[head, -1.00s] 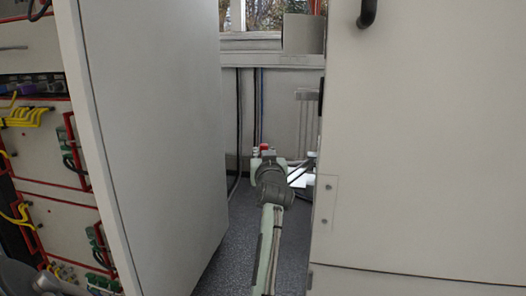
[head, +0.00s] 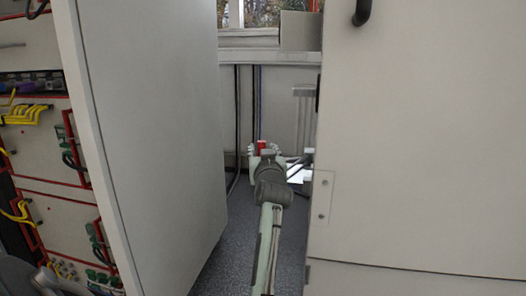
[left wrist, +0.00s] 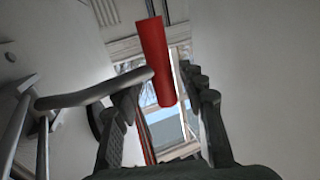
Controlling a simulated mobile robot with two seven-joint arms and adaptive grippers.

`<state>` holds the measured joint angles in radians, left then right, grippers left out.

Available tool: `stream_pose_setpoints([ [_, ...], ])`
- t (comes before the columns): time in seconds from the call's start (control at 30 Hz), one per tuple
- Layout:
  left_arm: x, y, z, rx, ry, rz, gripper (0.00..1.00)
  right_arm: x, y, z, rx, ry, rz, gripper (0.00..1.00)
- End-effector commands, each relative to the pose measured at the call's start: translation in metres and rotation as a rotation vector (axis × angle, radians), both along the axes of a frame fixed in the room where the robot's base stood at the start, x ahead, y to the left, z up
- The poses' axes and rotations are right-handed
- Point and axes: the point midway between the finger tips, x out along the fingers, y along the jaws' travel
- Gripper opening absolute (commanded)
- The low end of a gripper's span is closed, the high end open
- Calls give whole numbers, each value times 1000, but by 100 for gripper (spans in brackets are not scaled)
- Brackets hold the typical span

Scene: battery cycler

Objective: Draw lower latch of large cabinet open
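My left gripper (left wrist: 163,118) is open in the left wrist view, with its two dark fingers apart. A red cylinder (left wrist: 155,60) shows beyond and between the fingertips; I cannot tell whether they touch it. In the head view, my left arm reaches down the gap beside the large cabinet (head: 430,150), and a small red part (head: 261,147) shows at the left gripper (head: 266,151). The arm hides most of the gripper there. No part is clearly recognizable as the lower latch. My right gripper is out of view.
A tall pale door panel (head: 150,130) bounds the gap on the left, beside a rack (head: 40,150) with yellow cables. A grey bent bar (left wrist: 95,92) crosses the left of the wrist view. Dark floor (head: 225,270) shows in the gap, with cables along the wall.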

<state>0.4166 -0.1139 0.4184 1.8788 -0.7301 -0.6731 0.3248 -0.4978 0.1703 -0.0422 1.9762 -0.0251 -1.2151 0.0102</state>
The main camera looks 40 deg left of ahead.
Motion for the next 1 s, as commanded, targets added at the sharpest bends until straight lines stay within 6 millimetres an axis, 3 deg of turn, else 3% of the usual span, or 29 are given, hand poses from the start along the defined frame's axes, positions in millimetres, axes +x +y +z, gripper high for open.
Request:
stream_pose_setpoints([
  [0.27,-1,2,10,4,-3,3,41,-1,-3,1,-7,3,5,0],
  [0.7,0,0,88,2,-5,1,41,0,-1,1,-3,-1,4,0],
  [1.0,0,0,101,1,-1,0,41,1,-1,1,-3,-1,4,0],
])
